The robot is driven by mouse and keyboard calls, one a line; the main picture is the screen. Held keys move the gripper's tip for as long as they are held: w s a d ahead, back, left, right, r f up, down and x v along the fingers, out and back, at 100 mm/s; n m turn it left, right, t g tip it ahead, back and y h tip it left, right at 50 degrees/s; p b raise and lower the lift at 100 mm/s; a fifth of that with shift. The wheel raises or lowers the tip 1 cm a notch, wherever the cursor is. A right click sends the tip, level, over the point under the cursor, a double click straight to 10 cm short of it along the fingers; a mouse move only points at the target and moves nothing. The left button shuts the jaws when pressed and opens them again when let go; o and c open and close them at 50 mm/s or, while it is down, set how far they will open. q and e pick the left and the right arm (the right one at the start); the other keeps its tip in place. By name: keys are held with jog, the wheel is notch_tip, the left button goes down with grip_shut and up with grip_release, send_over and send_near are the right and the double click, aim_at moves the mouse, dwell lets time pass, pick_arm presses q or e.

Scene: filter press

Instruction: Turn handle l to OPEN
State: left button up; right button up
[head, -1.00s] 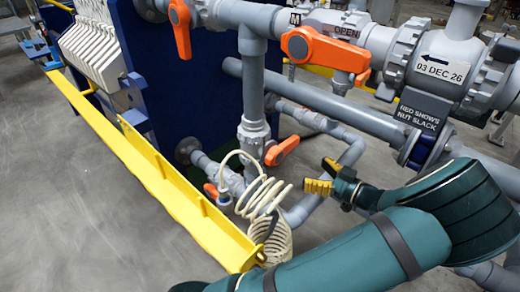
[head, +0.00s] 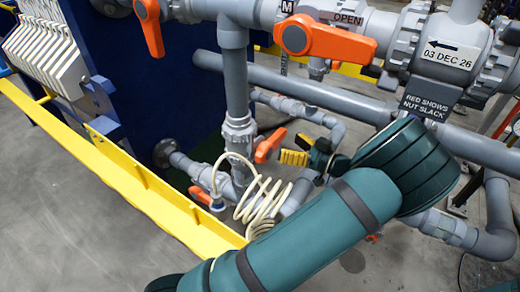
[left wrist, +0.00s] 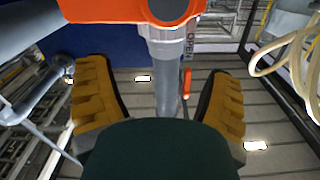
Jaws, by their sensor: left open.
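A low orange handle (head: 269,145) sits on the grey pipework right of the vertical pipe. No letter l is readable, so I cannot tell for sure which handle it names. My left gripper (head: 298,149), with yellow pads, is just right of this handle; contact cannot be told. In the left wrist view my left gripper (left wrist: 158,72) is open, its pads spread on either side of a grey pipe marked OPEN. An orange handle (left wrist: 130,8) crosses the top edge there, above the fingertips. No right gripper shows.
A larger orange handle (head: 325,40) by the labels M and OPEN is above, and another (head: 150,25) hangs at upper left. A cream coiled hose (head: 262,205) lies below my left gripper. A yellow rail (head: 150,185) runs along the left. A grey pipe (head: 300,85) crosses behind.

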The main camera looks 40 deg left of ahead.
aim_at(278, 142)
pick_arm(q)
jog(key=w+f+m+p, duration=0.5)
jog(key=m+p, duration=0.3)
jog(key=m, duration=0.8)
jog(key=a, duration=0.8)
jog(key=shift+s+f+b, duration=0.2)
jog(key=shift+s+b, duration=0.1)
jog(key=shift+b, duration=0.05)
